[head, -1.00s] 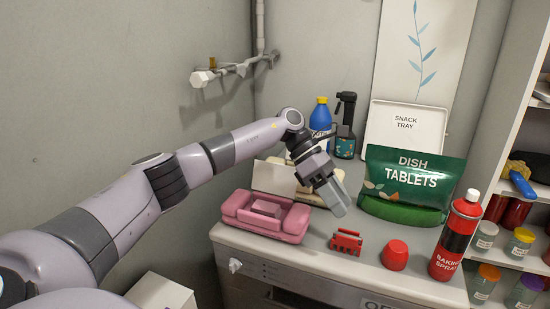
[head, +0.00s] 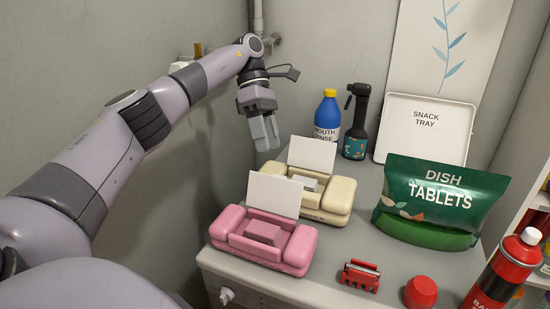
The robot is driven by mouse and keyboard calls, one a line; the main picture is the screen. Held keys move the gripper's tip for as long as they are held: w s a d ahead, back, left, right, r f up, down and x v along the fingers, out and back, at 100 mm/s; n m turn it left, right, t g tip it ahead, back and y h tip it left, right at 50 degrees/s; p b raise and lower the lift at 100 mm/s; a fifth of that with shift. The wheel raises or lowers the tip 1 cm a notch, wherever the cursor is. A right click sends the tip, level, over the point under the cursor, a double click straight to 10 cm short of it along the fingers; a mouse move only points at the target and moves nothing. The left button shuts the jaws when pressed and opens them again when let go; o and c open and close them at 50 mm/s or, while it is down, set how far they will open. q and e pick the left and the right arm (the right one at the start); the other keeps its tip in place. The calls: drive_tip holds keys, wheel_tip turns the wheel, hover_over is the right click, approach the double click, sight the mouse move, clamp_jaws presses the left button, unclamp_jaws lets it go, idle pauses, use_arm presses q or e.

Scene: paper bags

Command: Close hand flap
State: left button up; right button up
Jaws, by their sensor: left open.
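I cannot tell which of these flaps is the hand flap. My left gripper (head: 265,132) is open and empty, fingers pointing down, up and left of the cream case's flap and apart from both cases. My right gripper is not in view.
A blue bottle (head: 327,115) and a black spray bottle (head: 356,122) stand behind the cases. A snack tray (head: 428,128) leans at the back.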

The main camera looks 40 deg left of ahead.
sight(276, 176)
use_arm(q)
drive_tip(key=b+x, duration=0.1)
drive_tip(key=x, duration=0.2)
drive_tip(key=shift+w+a+b, duration=0.1)
drive_tip(key=shift+b, duration=0.3)
drive_tip(key=shift+x, duration=2.05)
clamp_jaws()
